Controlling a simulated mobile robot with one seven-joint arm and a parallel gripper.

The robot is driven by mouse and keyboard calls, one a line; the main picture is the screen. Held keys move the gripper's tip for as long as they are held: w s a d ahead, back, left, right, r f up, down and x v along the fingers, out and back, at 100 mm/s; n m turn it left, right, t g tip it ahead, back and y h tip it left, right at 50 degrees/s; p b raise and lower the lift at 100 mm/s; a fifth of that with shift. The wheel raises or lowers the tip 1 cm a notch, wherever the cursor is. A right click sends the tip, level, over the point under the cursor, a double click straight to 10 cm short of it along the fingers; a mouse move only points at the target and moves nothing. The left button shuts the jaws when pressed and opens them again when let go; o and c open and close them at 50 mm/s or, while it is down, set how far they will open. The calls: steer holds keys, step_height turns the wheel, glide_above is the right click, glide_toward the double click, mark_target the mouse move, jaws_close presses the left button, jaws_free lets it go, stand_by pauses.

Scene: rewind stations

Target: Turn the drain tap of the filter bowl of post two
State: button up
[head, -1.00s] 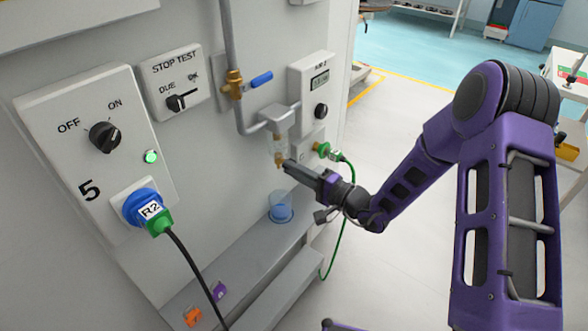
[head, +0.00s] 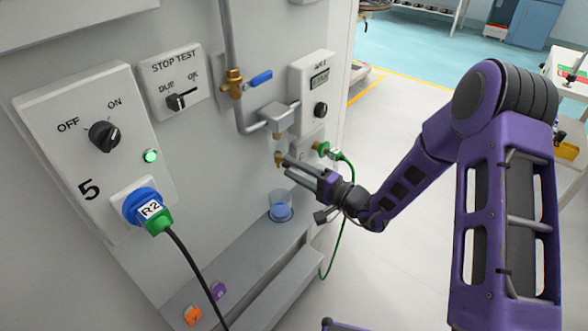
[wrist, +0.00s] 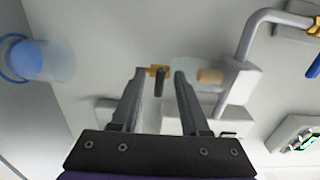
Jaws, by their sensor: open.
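The filter bowl (head: 280,145) hangs under a grey head on the pipe, on the post's front panel. Its small brass drain tap (head: 278,159) sits at the bottom. In the wrist view the brass tap (wrist: 153,70) has a dark lever (wrist: 159,83), and the clear bowl (wrist: 185,72) with a tan element is right of it. My gripper (head: 286,166) is open at the tap. In the wrist view its fingertips (wrist: 160,75) lie on either side of the lever, with gaps visible on both sides.
A clear cup with blue liquid (head: 281,206) stands on the ledge (head: 243,252) below the tap. A blue-handled valve (head: 259,78) is above left. A green plug and cable (head: 336,154) are close to the right of my gripper. Open floor lies right.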

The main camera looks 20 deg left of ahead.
steer(key=shift+d, duration=0.1)
steer(key=v, duration=1.7)
steer(key=shift+s+d, duration=0.1)
steer(key=shift+s, duration=0.05)
